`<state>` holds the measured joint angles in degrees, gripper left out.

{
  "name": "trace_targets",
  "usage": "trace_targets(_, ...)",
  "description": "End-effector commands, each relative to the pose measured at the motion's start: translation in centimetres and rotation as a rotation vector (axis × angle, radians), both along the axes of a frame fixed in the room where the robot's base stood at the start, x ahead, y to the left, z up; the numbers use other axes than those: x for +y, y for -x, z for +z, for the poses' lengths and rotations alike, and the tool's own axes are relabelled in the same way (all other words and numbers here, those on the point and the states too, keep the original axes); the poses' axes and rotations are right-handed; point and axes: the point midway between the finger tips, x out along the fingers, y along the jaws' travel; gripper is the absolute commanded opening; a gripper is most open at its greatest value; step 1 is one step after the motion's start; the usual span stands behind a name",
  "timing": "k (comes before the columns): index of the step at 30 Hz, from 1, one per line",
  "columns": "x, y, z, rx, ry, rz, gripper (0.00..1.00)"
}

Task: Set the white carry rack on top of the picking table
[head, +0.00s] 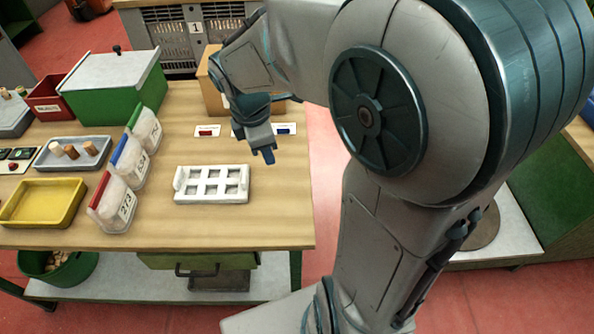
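The white carry rack (212,198) lies flat on the wooden tabletop (270,232), near its front right part. It has several square openings in two rows and a raised piece at its left end. No label shows whether this table is the picking table. My gripper (264,152) hangs above the table, behind and to the right of the rack, apart from it. Its fingers point down and overlap from this angle, so their opening is hidden. Nothing shows in its grip.
Clear boxes with red (100,190), blue and green lids stand left of the rack. Further left are a yellow tray (42,222) and a grey tray (92,163) holding corks. A green bin (125,105) and a cardboard box (211,97) stand behind. The tabletop front is clear.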

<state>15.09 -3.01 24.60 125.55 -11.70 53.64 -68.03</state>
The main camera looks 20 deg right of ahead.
Motion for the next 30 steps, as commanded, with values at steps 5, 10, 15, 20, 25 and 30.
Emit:
trace_targets(5,-1.3,4.5,2.2,-0.154,-0.086,-0.497,0.32)
trace_targets(10,-2.1,8.4,3.4,-0.262,-0.237,-0.948,0.32)
trace_targets(15,-2.4,11.0,3.6,-0.300,-0.376,-1.266,0.32)
trace_targets(20,-2.5,12.0,3.5,-0.302,-0.437,-1.399,0.32)
trace_targets(25,-2.5,12.1,3.5,-0.302,-0.444,-1.417,0.32)
trace_targets(30,-2.5,12.1,3.5,-0.302,-0.442,-1.415,0.32)
